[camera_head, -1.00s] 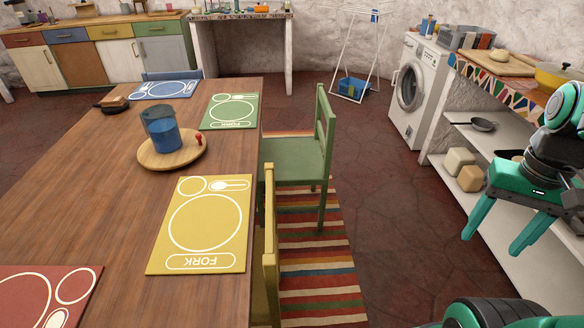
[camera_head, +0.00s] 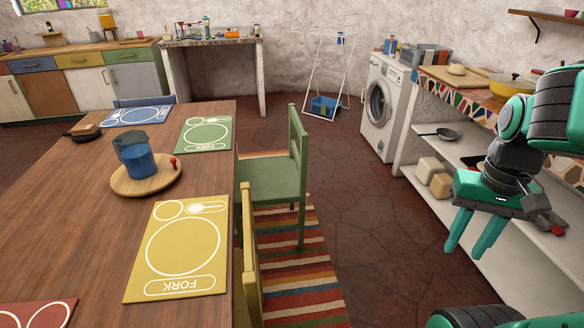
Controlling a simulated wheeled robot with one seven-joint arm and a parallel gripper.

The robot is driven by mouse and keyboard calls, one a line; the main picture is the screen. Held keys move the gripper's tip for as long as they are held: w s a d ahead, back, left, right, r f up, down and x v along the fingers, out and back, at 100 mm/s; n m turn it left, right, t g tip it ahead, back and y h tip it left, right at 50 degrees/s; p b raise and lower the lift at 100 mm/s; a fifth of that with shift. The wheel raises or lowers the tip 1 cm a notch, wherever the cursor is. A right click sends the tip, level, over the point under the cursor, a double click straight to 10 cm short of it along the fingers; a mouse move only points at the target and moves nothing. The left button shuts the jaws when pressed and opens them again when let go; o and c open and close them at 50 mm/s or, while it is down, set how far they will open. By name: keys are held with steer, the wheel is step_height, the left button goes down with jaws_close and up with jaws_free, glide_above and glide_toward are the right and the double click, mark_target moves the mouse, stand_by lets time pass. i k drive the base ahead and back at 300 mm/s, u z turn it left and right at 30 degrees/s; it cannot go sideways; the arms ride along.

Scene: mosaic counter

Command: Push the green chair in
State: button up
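The green chair (camera_head: 274,179) stands upright at the right side of the wooden table, on the striped rug. Its seat faces the table and its front edge meets the table edge in the picture; its backrest is on the right, away from the table. My gripper (camera_head: 474,246) hangs at the right of the picture, in front of the shelf unit, well apart from the chair. Its two fingers point down, spread apart with nothing between them.
The wooden table (camera_head: 84,200) fills the left. A yellow chair (camera_head: 249,265) stands nearer than the green one. The striped rug (camera_head: 299,267) lies under both chairs. Bare floor (camera_head: 355,215) is free between the green chair and the shelf unit (camera_head: 520,225). A drying rack (camera_head: 325,70) stands behind.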

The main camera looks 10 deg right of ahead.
mark_target(272, 181)
steer(key=k, duration=0.55)
steer(key=z, duration=0.55)
steer(key=i, duration=1.05)
steer(key=z, duration=0.5)
steer(key=i, duration=1.3)
steer(key=u, duration=0.65)
steer(key=i, duration=0.7)
steer(key=u, duration=0.4)
